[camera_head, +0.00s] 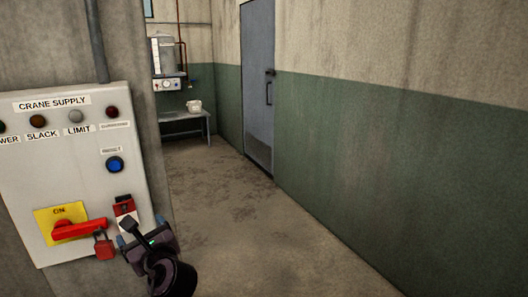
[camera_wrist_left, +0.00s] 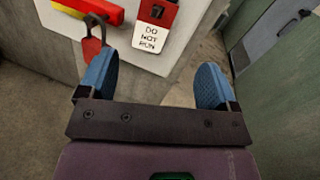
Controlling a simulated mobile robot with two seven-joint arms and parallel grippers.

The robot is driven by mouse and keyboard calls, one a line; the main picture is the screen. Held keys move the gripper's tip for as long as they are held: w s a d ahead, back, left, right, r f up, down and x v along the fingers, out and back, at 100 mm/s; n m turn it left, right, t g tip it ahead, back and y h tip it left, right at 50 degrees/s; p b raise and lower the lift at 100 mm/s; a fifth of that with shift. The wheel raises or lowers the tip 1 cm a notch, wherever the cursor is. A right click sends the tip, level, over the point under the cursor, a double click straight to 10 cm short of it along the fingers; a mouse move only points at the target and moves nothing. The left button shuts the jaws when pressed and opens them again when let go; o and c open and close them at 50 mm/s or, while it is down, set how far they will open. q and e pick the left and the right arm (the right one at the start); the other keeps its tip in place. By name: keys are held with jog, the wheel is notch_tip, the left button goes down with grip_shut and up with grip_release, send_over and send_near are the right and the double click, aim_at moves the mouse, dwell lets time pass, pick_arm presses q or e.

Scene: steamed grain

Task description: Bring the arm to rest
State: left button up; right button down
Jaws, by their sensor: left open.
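My left gripper (camera_head: 133,226) is in front of the lower right of the grey crane supply panel (camera_head: 70,170). In the left wrist view the blue-padded fingers (camera_wrist_left: 155,78) are spread apart with nothing between them. A red padlock (camera_head: 104,247) hangs by the right end of the red switch handle (camera_head: 80,229); it also shows in the left wrist view (camera_wrist_left: 93,48), left of the left finger. A red and white tag (camera_wrist_left: 153,36) reading "DO NOT RUN" lies beyond the gap between the fingers. My right gripper is not in view.
The handle lies across a yellow plate (camera_head: 50,213) marked ON. Indicator lamps and a blue button (camera_head: 115,164) are on the panel. Open floor (camera_head: 235,220) lies to the right. A grey door (camera_head: 258,80) and a small table (camera_head: 186,117) stand farther back.

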pick_arm(q)
jog(key=w+d+f+n+t+h, duration=0.1)
jog(key=w+d+n+t+h, duration=0.2)
jog(key=d+n+h, duration=0.45)
jog(key=s+f+n+h, duration=0.4)
jog(key=f+n, duration=0.5)
jog(key=n, duration=0.2)
jog(key=s+a+f+n+g, duration=0.2)
jog(key=s+f, duration=0.7)
jog(key=s, duration=0.2)
jog(key=s+a+f+n+g+h, duration=0.1)
jog(key=s+a+f+n, duration=0.1)
jog(key=s+f, duration=0.8)
jog(key=shift+s+a+n+g, duration=0.3)
jog(key=shift+s+n+g, duration=0.1)
jog(key=shift+s+n, duration=0.45)
jog(key=shift+f, duration=0.1)
